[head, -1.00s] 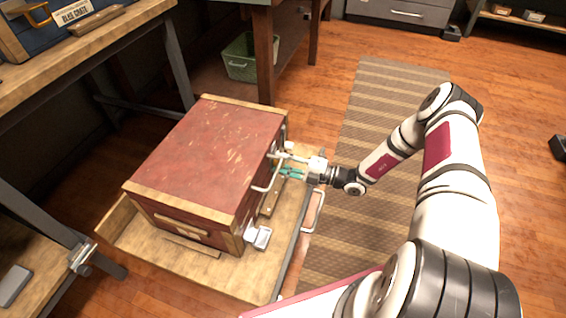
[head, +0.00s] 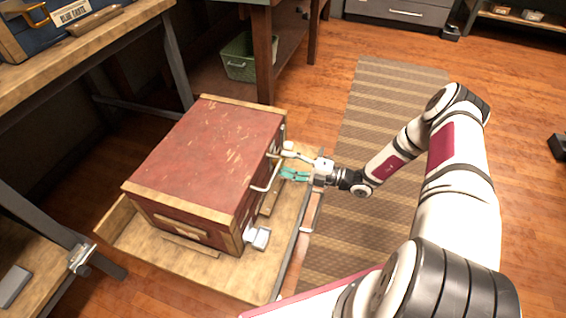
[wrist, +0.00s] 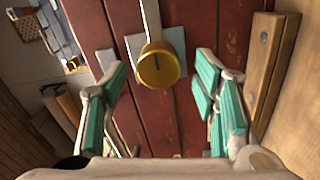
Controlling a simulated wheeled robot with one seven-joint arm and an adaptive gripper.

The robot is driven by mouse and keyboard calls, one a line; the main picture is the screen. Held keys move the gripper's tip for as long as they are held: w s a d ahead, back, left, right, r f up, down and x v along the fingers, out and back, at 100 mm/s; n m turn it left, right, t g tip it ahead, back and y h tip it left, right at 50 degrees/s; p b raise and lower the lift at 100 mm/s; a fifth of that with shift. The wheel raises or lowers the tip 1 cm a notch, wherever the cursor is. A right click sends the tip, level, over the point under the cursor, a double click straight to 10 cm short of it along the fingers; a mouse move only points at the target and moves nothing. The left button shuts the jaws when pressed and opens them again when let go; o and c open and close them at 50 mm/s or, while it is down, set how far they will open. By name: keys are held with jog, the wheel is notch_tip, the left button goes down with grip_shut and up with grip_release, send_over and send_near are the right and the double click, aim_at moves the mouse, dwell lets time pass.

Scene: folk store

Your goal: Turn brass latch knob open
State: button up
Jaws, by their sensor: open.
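A round brass latch knob (wrist: 158,65) with a dark mark on its face sits on a pale metal plate on the red wooden chest front in the wrist view. A pale bar runs up from behind it. My gripper (wrist: 160,85) is open, with teal finger pads to the left and right of the knob and apart from it. In the head view my gripper (head: 290,164) is beside the right face of the red chest (head: 205,150). The knob is too small and covered to make out clearly there.
The chest stands on a wooden tray-like platform (head: 180,258) with a raised rim. A pale handle (head: 266,178) sticks out from the chest close to my gripper. Workbenches stand at the left and back. A striped mat (head: 385,95) lies on the floor to the right.

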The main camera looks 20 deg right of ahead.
jog(key=v, duration=1)
dwell(0.5)
